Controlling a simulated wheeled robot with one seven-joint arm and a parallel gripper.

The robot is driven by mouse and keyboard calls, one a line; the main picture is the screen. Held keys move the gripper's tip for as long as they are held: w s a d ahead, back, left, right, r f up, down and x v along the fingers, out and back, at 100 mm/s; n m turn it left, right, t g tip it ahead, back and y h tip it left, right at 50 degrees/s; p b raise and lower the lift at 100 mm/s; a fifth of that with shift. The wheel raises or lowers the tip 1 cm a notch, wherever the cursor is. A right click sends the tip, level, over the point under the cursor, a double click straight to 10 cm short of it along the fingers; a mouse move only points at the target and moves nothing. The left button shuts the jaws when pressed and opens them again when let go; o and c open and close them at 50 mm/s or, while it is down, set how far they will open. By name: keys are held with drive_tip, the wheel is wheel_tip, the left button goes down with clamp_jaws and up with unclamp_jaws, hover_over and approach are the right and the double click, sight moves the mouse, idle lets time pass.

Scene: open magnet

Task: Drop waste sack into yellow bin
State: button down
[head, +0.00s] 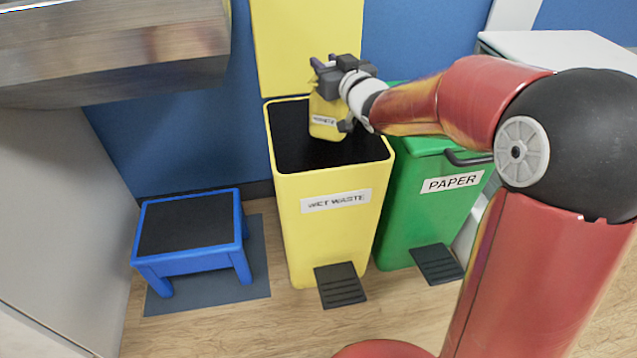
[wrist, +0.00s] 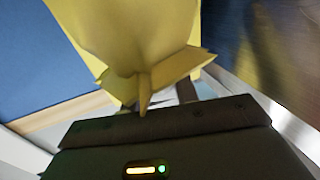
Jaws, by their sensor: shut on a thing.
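The yellow bin (head: 330,235), labelled WET WASTE, stands in the middle of the head view with its lid (head: 308,45) raised against the wall. A yellow waste sack (head: 326,118) with a white label hangs over the bin's open mouth, toward its right rear. My gripper (head: 328,72) is above the bin and shut on the sack's top. In the wrist view the sack (wrist: 135,40) fills the upper middle, its gathered neck at the jaws. The jaw tips are mostly hidden by the sack. I cannot tell how far the sack's bottom is below the bin's rim.
A green bin (head: 430,200) labelled PAPER stands close at the right, with a black pedal (head: 437,264) in front. A blue step stool (head: 190,232) with a black top stands on a dark mat at the left. A metal counter (head: 110,50) juts out at the upper left.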

drive_tip(key=shift+r, duration=0.1)
drive_tip(key=c, duration=1)
unclamp_jaws()
drive_tip(key=shift+s, duration=0.1)
drive_tip(key=v, duration=0.7)
drive_tip(key=shift+s+d, duration=0.2)
drive_tip(key=shift+s, duration=0.05)
